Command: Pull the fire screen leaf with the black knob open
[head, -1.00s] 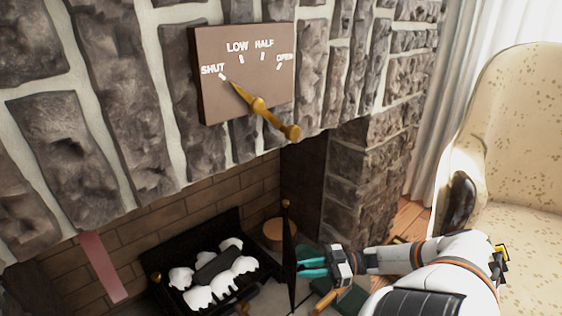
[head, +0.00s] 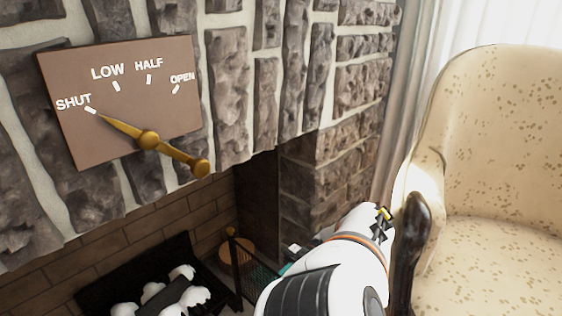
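The fire screen leaf (head: 254,268) is a dark mesh panel in a black frame, low in the middle of the head view, with a brass tip on its post. It stands at an angle in front of the hearth. I cannot make out its black knob. My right arm reaches down from the lower right. My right gripper (head: 288,268) is at the leaf's right end, mostly hidden behind my forearm. Only a bit of teal finger shows, so its opening and any hold are hidden. My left gripper is not in view.
A brown plate (head: 122,98) with a brass pointer (head: 148,139) at SHUT is on the stone wall above. Snow-white logs (head: 165,295) lie in a black grate (head: 130,275). A speckled armchair (head: 490,190) stands close to my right arm.

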